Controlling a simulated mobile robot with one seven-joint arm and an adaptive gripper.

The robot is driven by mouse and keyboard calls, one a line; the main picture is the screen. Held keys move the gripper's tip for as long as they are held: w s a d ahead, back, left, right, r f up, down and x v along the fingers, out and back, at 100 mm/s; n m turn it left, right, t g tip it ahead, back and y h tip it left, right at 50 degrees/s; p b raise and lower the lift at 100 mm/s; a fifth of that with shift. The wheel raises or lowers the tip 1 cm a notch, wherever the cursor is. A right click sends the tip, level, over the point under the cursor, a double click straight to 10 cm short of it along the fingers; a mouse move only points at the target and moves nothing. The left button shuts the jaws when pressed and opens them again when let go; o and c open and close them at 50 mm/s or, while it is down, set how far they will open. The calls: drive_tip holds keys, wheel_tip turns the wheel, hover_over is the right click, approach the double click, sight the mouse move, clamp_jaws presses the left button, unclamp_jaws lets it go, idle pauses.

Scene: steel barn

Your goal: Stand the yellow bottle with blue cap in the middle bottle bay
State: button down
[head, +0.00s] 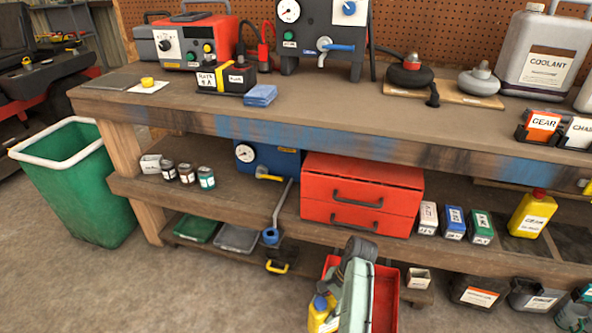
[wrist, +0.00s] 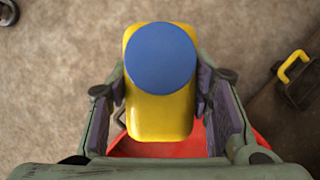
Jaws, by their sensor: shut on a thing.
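The yellow bottle with blue cap (head: 321,319) is at the bottom of the head view, upright and partly cut off by the frame. In the wrist view the bottle (wrist: 160,117) sits between the fingers, its blue cap (wrist: 160,58) towards the camera. My gripper (wrist: 160,88) is shut on the bottle's sides; in the head view the gripper (head: 338,292) partly hides it.
A red open bin (head: 387,300) lies below and behind my gripper. The workbench (head: 300,115) has a lower shelf (head: 270,222) with a red drawer box (head: 362,190), small cartons, and a yellow bottle with red cap (head: 532,214). A green waste bin (head: 80,190) stands left.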

sight(308, 308)
drive_tip(key=a+n, duration=0.2)
drive_tip(key=n, duration=0.1)
drive_tip(key=a+n+g+h, duration=0.1)
drive_tip(key=a+n, duration=0.1)
drive_tip(key=a, duration=0.1)
drive_tip(key=shift+f+n+g, duration=0.2)
drive_tip(key=shift+n+g, duration=0.1)
drive_tip(key=shift+n, duration=0.1)
drive_tip(key=shift+s+a+f+n+g+h, duration=0.15)
drive_tip(key=shift+s+a+f+n+h, duration=0.3)
drive_tip(key=shift+n, duration=0.7)
drive_tip(key=shift+s+a+f+n+g+h, duration=0.1)
drive_tip(key=shift+s+a+f+n+h, duration=0.3)
drive_tip(key=shift+a+n, duration=0.6)
drive_tip(key=shift+s+a+f+n+g+h, duration=0.2)
drive_tip(key=shift+s+a+n+h, duration=0.35)
drive_tip(key=shift+n, duration=0.8)
drive_tip(key=shift+d, duration=0.15)
drive_tip(key=shift+d, duration=0.15)
